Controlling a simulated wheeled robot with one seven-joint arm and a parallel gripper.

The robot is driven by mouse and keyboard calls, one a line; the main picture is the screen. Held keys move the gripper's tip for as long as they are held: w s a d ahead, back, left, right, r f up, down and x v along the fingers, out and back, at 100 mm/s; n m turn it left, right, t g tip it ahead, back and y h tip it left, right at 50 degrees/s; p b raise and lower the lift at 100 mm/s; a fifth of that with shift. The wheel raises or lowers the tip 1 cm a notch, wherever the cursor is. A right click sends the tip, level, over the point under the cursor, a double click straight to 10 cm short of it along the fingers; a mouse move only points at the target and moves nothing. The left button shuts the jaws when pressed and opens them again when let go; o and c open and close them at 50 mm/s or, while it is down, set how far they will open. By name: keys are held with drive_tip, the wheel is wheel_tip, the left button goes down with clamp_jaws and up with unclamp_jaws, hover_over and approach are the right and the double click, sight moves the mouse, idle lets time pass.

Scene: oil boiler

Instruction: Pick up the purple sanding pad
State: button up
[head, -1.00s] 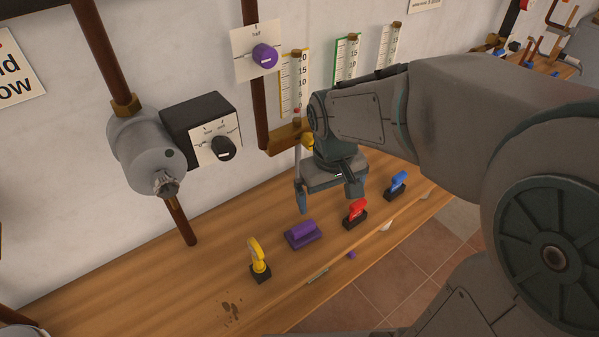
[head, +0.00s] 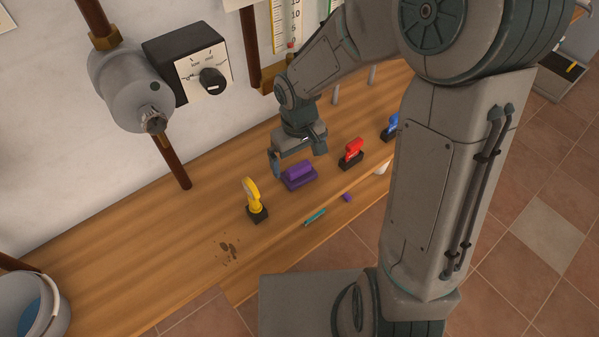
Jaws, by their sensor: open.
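The purple sanding pad (head: 299,177) lies on the wooden bench, with a raised purple handle on a flat darker base. My gripper (head: 299,164) is just above and behind it, pointing down. The two fingers are spread apart, one near the pad's left end and one toward its right end. The gripper appears open and empty. Whether a finger touches the pad cannot be told from this view.
A yellow-handled tool (head: 252,200) stands left of the pad. A red-handled tool (head: 352,153) and a blue-handled tool (head: 391,128) stand to its right. A teal stick (head: 315,217) and a small purple piece (head: 347,198) lie near the front edge. A bucket (head: 32,305) is at lower left.

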sight(299, 166)
wheel_tip(299, 166, down, 5)
drive_tip(key=shift+w+f, duration=0.1)
idle(0.3)
drive_tip(key=c, duration=1)
drive_tip(key=shift+r, duration=0.65)
wheel_tip(299, 166, up, 3)
drive_tip(key=shift+w, duration=0.1)
drive_tip(key=s+d+r, duration=0.2)
drive_tip(key=s, duration=0.1)
drive_tip(key=s+d+r+p, duration=0.1)
drive_tip(key=s+d+r, duration=0.1)
drive_tip(key=s, duration=0.1)
drive_tip(key=s+d+r, duration=0.2)
drive_tip(key=s+r, duration=0.1)
drive_tip(key=s, duration=0.1)
drive_tip(key=shift+d, duration=0.2)
